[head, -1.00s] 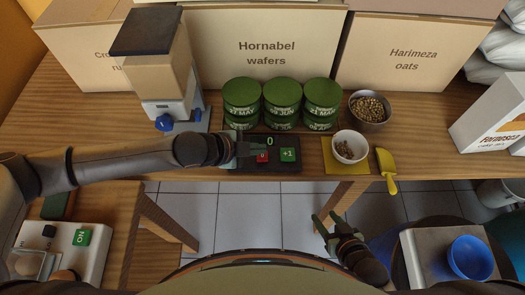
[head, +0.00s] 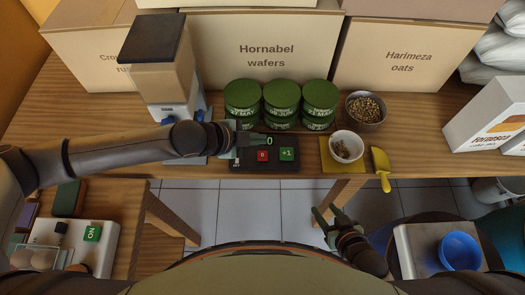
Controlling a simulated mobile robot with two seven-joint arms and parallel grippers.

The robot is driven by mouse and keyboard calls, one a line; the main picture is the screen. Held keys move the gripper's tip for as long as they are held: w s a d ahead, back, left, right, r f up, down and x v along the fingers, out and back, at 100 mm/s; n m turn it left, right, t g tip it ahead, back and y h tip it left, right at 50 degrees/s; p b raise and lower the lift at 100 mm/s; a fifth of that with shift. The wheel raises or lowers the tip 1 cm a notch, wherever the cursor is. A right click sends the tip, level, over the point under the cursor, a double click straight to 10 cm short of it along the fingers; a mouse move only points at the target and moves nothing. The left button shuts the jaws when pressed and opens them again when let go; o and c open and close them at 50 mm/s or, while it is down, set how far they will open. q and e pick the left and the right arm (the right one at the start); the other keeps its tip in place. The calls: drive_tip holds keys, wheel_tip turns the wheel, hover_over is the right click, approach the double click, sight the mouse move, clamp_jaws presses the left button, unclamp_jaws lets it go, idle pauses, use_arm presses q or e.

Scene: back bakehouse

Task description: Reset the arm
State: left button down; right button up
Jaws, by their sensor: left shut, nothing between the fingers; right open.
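My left gripper (head: 250,143) is shut and empty. It is over the left part and back edge of a black counter device (head: 272,167) with a red button, a green "+1" button and a display reading 0. The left arm comes in from the left across the bench. My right gripper (head: 327,222) is open and empty, below the bench's front edge, over the tiled floor. Whether the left fingertips touch the device cannot be told.
Several stacked green tins (head: 282,98) stand behind the device. To the right are a white bowl (head: 346,147) on a yellow mat (head: 330,166), a yellow scoop (head: 380,168) and a bowl of pellets (head: 366,110). A dispenser (head: 160,70) stands behind the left arm. A blue bowl (head: 460,252) sits lower right.

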idle(0.8)
use_arm(q)
drive_tip(key=s+d+r+n+t+h, duration=0.1)
drive_tip(key=s+d+n+t+h, duration=0.1)
drive_tip(key=s+d+n+h, duration=0.3)
drive_tip(key=s+a+f+n+y, duration=0.3)
drive_tip(key=a+f+n, duration=0.1)
drive_tip(key=a, duration=0.3)
drive_tip(key=s+a+f+n+t+y, duration=0.1)
drive_tip(key=s+a+f+n+y, duration=0.2)
drive_tip(key=a, duration=0.4)
drive_tip(key=s+a+f+n+t+y, duration=0.1)
drive_tip(key=s+a+f+n+y, duration=0.2)
drive_tip(key=a+f+n+y, duration=0.1)
wheel_tip(320, 180, down, 3)
drive_tip(key=a+n, duration=0.1)
drive_tip(key=a, duration=0.1)
drive_tip(key=shift+s+a+n, duration=0.4)
use_arm(e)
drive_tip(key=shift+c, duration=0.2)
